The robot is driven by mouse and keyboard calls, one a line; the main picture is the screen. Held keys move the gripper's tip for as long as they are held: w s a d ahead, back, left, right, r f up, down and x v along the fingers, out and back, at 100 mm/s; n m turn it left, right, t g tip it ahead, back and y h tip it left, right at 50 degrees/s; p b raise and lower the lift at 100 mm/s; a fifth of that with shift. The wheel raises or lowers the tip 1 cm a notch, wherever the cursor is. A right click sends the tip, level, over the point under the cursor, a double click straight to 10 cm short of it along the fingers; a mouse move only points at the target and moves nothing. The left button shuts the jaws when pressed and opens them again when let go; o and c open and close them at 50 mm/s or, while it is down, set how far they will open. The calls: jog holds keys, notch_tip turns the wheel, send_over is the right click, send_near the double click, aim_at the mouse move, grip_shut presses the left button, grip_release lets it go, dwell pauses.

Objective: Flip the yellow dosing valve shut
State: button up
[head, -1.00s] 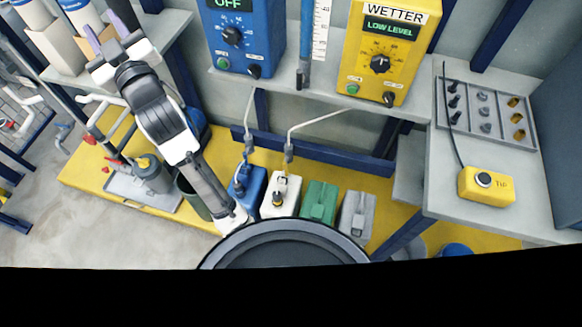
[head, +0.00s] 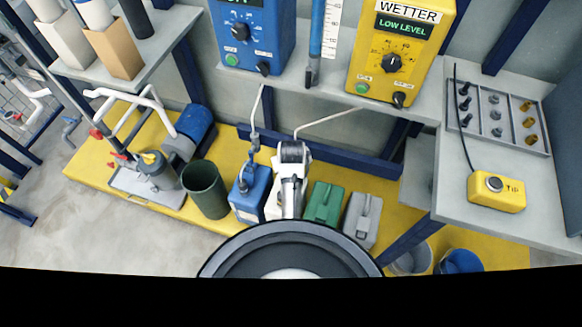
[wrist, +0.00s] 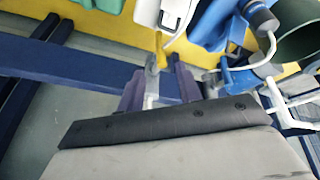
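In the wrist view a small grey fitting (wrist: 152,78) on a pale hose stands between the purple fingers of my gripper (wrist: 158,84). A narrow yellow piece (wrist: 160,48) rises from it; this looks like the yellow dosing valve's handle, but its position is hard to read. The fingers look open, one on each side of the fitting, with contact unclear. In the head view my arm reaches out over the white jug and hides the fitting and fingertips. The white jug (wrist: 168,14) is just beyond the fingers in the wrist view.
Blue (head: 249,194), green (head: 323,204) and grey (head: 362,218) jugs stand in a row on the yellow platform. A dark green bin (head: 205,190) is left. The yellow wetter controller (head: 399,50) is above. A dark blue rail (wrist: 70,62) runs close to the fingers.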

jog(key=x, duration=1.1)
jog(key=shift+w, duration=0.1)
grip_shut()
